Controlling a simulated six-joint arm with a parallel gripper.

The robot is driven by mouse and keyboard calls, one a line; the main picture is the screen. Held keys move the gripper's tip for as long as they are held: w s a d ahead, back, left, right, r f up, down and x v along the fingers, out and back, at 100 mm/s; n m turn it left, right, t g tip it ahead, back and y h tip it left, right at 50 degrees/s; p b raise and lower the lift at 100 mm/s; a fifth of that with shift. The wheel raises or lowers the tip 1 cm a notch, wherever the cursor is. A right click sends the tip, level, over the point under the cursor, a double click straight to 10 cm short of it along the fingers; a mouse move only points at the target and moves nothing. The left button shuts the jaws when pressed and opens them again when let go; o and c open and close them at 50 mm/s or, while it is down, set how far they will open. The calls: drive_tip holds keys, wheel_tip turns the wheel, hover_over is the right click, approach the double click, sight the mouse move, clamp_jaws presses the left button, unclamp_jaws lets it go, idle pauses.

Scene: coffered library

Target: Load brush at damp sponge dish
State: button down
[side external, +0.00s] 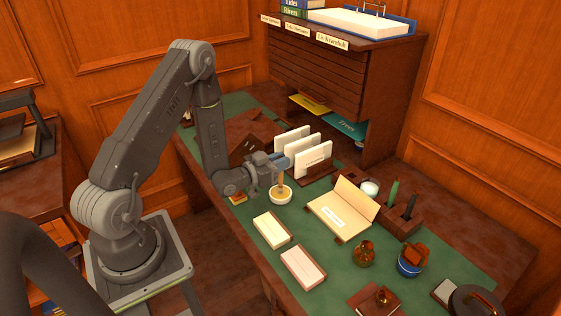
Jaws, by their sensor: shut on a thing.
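My gripper (281,166) is shut on a slim tan brush (281,181). It holds the brush roughly upright, with its upper end hidden between the fingers. Directly below is a small round white dish (280,202) with a tan-yellow filling that looks like the sponge. The brush's lower end is at the filling, inside the rim as seen from here. I cannot tell whether it touches or how deep it is.
White cards stand in a rack (318,170) just right of my gripper. An open cream folder (340,208) lies right of the dish. Two pale blocks (272,230) lie in front. A blue bowl (410,267) and amber bottle (364,253) stand farther right.

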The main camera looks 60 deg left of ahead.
drive_tip(key=shift+f, duration=0.1)
idle(0.5)
drive_tip(key=shift+r, duration=3.55)
